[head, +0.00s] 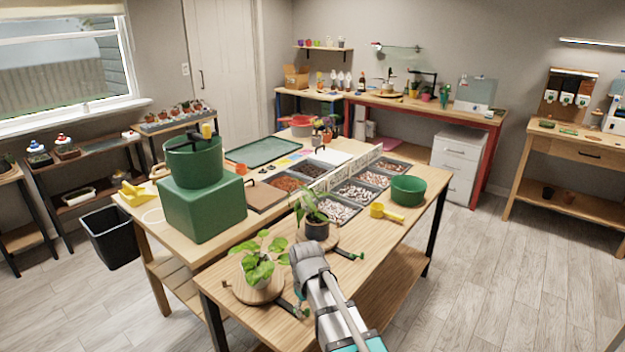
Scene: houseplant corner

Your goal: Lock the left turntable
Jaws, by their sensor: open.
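The left turntable (243,296) is a round wooden disc near the front edge of the bench. A leafy light-green plant (259,267) in a pale pot stands on it. A dark lever (291,309) with a small green end sticks out at its lower right, close beside my arm. The right turntable (330,242) carries a plant in a dark pot (316,228). Its dark lever with a green tip (356,256) points right. My grey arm reaches up from the bottom, between the two levers. My gripper's fingers do not show; the arm appears to hide them.
A yellow scoop (385,213) and a green bowl (408,190) lie to the right, beside trays of pebbles (356,192). A large green box (203,208) with a green pot (193,165) on top stands at the left. The bench's front right is clear.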

